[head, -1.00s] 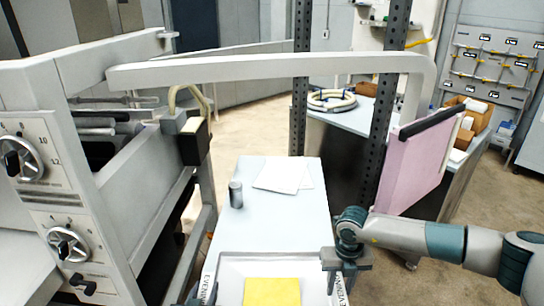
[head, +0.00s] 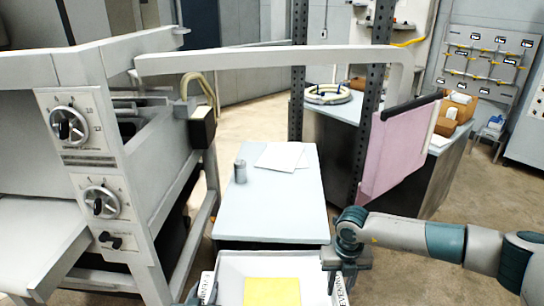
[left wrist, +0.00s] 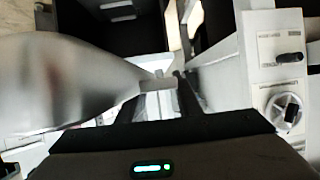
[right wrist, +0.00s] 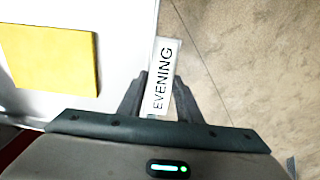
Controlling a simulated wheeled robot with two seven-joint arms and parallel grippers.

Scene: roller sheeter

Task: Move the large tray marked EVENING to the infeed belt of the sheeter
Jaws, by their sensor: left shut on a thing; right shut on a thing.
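The white EVENING tray (head: 232,265) is at the bottom centre of the head view, with a yellow block (head: 272,291) in it. My right gripper (head: 345,272) is shut on the tray's right side; the right wrist view shows its fingers at the EVENING label (right wrist: 163,78). My left gripper (head: 194,297) is at the tray's left side, mostly cut off by the frame, and shut on it. The left wrist view is partly blocked by a blurred grey shape. The sheeter (head: 100,150) stands at left, with a pale flat bed (head: 40,240), apparently its belt, extending at lower left.
A pale table (head: 270,215) stands just beyond the tray, holding papers (head: 282,156) and a grey cylinder (head: 240,171). Dark perforated posts (head: 371,100) and a pink panel (head: 400,148) stand behind at right. Open floor shows at right.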

